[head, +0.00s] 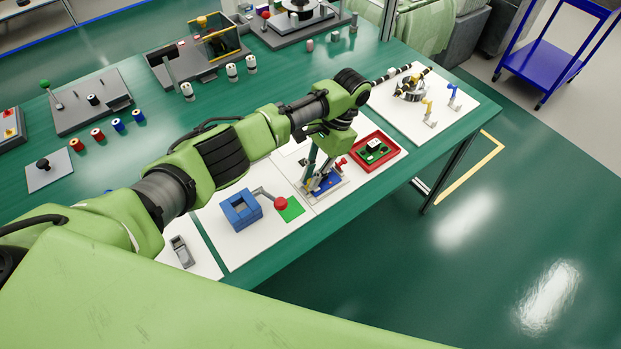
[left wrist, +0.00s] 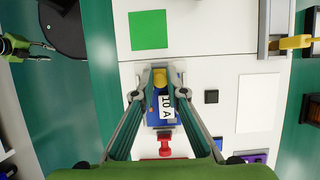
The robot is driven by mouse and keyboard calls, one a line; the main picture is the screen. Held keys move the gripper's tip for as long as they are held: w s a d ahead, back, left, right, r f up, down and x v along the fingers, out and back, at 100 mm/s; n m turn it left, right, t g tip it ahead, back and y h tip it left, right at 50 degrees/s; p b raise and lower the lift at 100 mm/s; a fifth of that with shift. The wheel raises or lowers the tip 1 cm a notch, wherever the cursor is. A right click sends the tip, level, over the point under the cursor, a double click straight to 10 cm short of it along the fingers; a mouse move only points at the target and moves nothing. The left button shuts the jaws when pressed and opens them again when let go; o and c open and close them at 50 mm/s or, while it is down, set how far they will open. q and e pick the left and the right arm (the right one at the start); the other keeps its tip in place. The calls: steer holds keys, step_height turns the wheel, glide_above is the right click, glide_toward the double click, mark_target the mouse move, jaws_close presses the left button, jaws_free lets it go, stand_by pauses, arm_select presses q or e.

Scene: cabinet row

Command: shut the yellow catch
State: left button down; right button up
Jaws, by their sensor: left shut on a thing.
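My left gripper (head: 318,180) reaches down over a small blue unit on the white board. In the left wrist view its two fingertips (left wrist: 160,76) are closed around a yellow piece, which I take as the yellow catch (left wrist: 160,74). The catch sits at the end of the blue body (left wrist: 153,105), which has a white label reading "10 A". In the head view the fingers and arm hide most of it. I cannot tell how far the catch is turned. My right gripper (left wrist: 44,51) shows small at the left of the wrist view, its prongs apart and empty.
A red handle (left wrist: 165,146) lies close beside the blue body. A red tray (head: 375,152) is to the right; a blue block (head: 241,210) and red ball lever (head: 281,203) are to the left. Another yellow lever (left wrist: 294,43) sits on a grey bracket. The table edge is close in front.

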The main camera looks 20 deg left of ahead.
arm_select(q)
steer(key=c, duration=2)
jaws_free()
steer(key=shift+w, duration=0.1)
steer(key=v, duration=1.2)
steer(key=shift+f, duration=0.1)
